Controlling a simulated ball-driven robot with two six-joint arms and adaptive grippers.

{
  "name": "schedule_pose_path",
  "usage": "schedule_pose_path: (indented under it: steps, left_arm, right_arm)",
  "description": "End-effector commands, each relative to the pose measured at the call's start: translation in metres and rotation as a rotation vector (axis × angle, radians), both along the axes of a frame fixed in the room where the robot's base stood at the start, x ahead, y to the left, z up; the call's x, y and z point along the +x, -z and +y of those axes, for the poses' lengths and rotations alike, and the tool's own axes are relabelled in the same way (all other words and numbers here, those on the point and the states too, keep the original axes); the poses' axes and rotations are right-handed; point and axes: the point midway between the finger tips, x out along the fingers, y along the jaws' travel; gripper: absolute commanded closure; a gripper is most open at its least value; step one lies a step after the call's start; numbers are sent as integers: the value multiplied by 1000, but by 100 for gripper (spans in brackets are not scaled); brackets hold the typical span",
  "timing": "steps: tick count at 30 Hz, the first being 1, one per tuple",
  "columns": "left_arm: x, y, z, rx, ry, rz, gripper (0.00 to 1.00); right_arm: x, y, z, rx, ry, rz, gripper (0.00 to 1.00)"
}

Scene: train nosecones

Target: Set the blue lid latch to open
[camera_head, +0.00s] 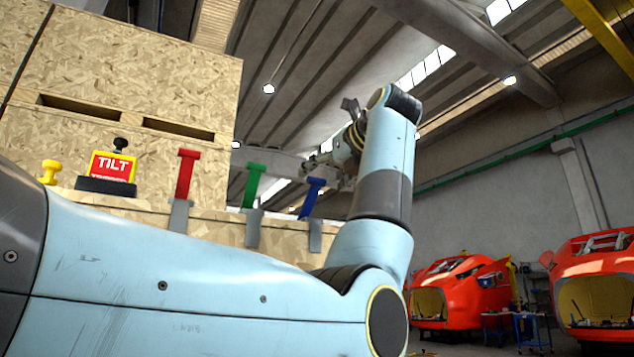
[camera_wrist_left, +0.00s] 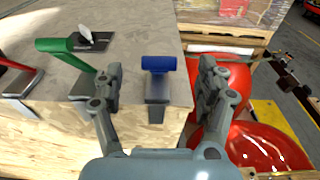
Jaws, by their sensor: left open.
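The blue lid latch (camera_head: 312,195) is a T-shaped lever in a grey bracket on the wooden crate's edge. It leans a little right in the head view. In the left wrist view the blue latch (camera_wrist_left: 158,64) has its crossbar above its grey bracket. My left gripper (camera_head: 330,165) is beside and slightly above the latch's top in the head view. In the left wrist view my left gripper (camera_wrist_left: 160,82) is open, one finger on each side of the latch, with visible gaps and no clear contact. My right gripper is not in view.
A green latch (camera_head: 252,184) and a red latch (camera_head: 186,172) stand left of the blue one on the crate (camera_head: 285,238). A TILT sign (camera_head: 112,168) and a yellow knob (camera_head: 50,172) are farther left. Red train nosecones (camera_head: 460,290) stand on the floor beyond.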

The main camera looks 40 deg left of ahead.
Motion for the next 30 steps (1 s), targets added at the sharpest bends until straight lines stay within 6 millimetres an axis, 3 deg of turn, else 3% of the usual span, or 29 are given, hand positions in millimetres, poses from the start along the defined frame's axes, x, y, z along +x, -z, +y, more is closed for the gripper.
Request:
schedule_pose_path:
  steps: [3, 9, 21, 26, 30]
  left_arm:
    - [-10, -3, -28, -2, 5, -2, 26]
    - [-23, -8, -59, -1, 4, 0, 26]
    - [-29, -9, -71, 0, 0, -1, 26]
    - [-28, -11, -71, -14, -4, -46, 44]
    - [-31, -32, -68, -31, -24, -331, 63]
  right_arm:
    - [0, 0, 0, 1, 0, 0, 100]
    - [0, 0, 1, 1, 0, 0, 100]
    - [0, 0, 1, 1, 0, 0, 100]
    - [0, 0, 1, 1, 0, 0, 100]
    - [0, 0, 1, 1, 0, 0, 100]
